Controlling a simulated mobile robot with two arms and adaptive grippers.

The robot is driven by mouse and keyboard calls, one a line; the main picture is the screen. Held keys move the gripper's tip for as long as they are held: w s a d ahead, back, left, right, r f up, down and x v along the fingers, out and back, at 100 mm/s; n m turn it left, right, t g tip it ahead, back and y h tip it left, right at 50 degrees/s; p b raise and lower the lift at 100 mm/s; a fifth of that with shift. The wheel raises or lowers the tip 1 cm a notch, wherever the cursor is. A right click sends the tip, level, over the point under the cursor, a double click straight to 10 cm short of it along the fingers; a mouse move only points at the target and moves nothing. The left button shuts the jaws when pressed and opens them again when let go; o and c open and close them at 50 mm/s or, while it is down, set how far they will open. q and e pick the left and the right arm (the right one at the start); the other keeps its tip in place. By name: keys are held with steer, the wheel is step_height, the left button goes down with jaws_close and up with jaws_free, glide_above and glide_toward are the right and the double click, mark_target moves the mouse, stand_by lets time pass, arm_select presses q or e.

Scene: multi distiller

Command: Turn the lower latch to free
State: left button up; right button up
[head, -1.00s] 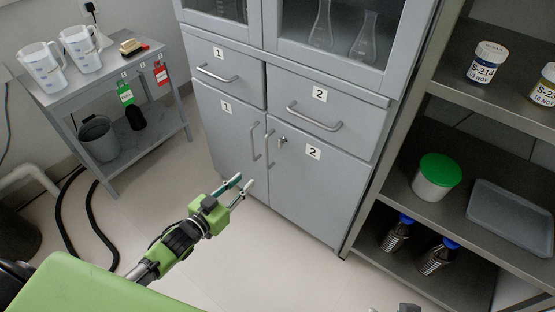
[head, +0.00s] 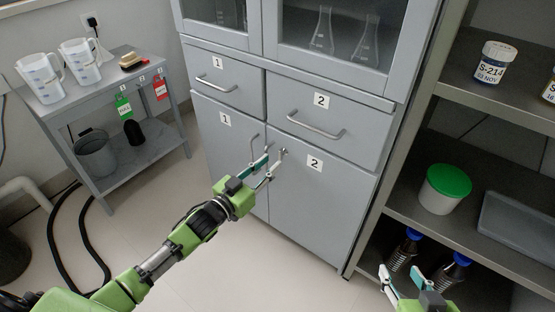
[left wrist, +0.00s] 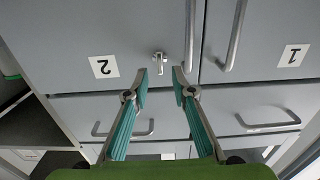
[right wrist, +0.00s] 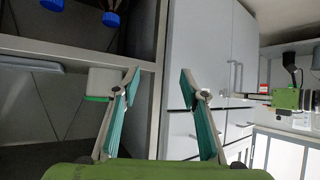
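The latch (head: 284,152) is a small metal piece near the upper left corner of the lower door marked 2 (head: 322,205). It shows clearly in the left wrist view (left wrist: 159,61), just beyond the fingertips and between them in the picture. My left gripper (head: 270,167) is open in front of the door, its fingers overlapping the latch area in the head view; contact is not visible. In the left wrist view my left gripper (left wrist: 160,77) holds nothing. My right gripper (head: 401,275) is open and empty at the lower right, in front of the shelf.
Door handles (left wrist: 237,35) stand out beside the latch, and drawer handles (head: 315,127) are above it. A shelf rack (head: 395,170) with a green-lidded tub (head: 444,189) and blue-capped bottles is at the right. A side table (head: 110,90) with jugs is at the left. The floor between is clear.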

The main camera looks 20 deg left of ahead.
mark_target(279, 155)
arm_select(q)
steer(key=b+x, duration=0.1)
steer(key=x, duration=0.3)
steer(key=shift+w+d, duration=0.15)
steer(key=shift+w, duration=0.2)
arm_select(e)
steer(key=w+a+r+t+y, duration=0.1)
steer(key=w+a+r+t, duration=0.1)
steer(key=r, duration=0.4)
steer(key=shift+w+t, duration=0.8)
steer(key=shift+w, duration=0.1)
steer(key=shift+r, duration=0.1)
arm_select(q)
jaws_close()
arm_select(e)
steer(key=shift+d, duration=0.1)
